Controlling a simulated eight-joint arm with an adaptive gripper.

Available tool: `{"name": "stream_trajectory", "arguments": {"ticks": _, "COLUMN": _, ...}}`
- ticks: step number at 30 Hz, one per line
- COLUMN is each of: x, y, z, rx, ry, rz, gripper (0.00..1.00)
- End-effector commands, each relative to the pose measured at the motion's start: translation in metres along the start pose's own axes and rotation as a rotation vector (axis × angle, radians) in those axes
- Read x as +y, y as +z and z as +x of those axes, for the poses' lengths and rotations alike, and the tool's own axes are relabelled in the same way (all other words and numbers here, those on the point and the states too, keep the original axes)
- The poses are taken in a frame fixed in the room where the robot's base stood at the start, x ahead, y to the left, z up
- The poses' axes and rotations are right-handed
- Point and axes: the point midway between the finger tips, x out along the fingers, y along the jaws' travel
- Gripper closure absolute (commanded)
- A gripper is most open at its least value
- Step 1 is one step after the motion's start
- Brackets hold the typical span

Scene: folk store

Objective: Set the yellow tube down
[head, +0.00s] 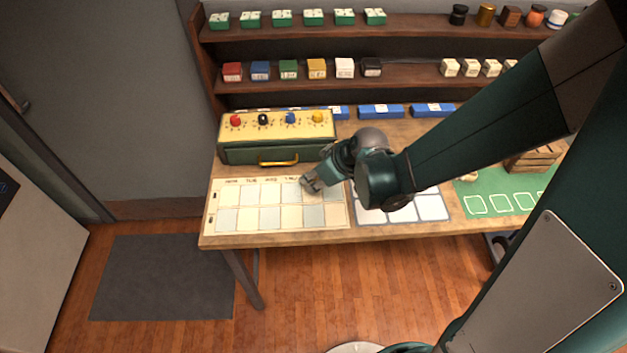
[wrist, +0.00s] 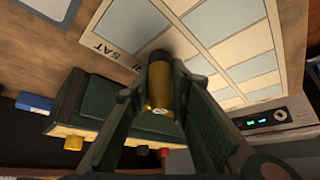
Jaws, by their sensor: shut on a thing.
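My gripper (head: 311,184) is low over the pale weekday board (head: 228,218), near its upper right part. In the wrist view my gripper (wrist: 158,88) is shut on the yellow tube (wrist: 159,88), a shiny gold cylinder with a dark far end. That dark end points at the board, close to the "SAT" lettering. I cannot tell whether it touches the board. In the head view the tube is hidden by my gripper or too small to tell.
A green box with coloured knobs (head: 277,133) and a yellow handle stands just behind the board. A white-celled sheet (head: 432,208) and a green mat (head: 493,203) lie to the right. Blue boxes (head: 381,111) stand at the back, below shelves of small boxes.

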Motion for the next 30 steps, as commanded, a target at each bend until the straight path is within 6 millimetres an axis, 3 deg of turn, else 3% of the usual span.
{"name": "stream_trajectory", "arguments": {"ticks": 16, "x": 0.0, "y": 0.0035, "z": 0.0054, "rx": 0.0, "ry": 0.0, "rz": 0.0, "gripper": 0.87}}
{"name": "stream_trajectory", "arguments": {"ticks": 17, "x": 0.0, "y": 0.0033, "z": 0.005, "rx": 0.0, "ry": 0.0, "rz": 0.0, "gripper": 0.78}}
{"name": "stream_trajectory", "arguments": {"ticks": 20, "x": -0.0001, "y": 0.003, "z": 0.0045, "rx": 0.0, "ry": 0.0, "rz": 0.0, "gripper": 0.66}}
{"name": "stream_trajectory", "arguments": {"ticks": 30, "x": 0.0, "y": 0.0027, "z": 0.0042, "rx": 0.0, "ry": 0.0, "rz": 0.0, "gripper": 0.66}}
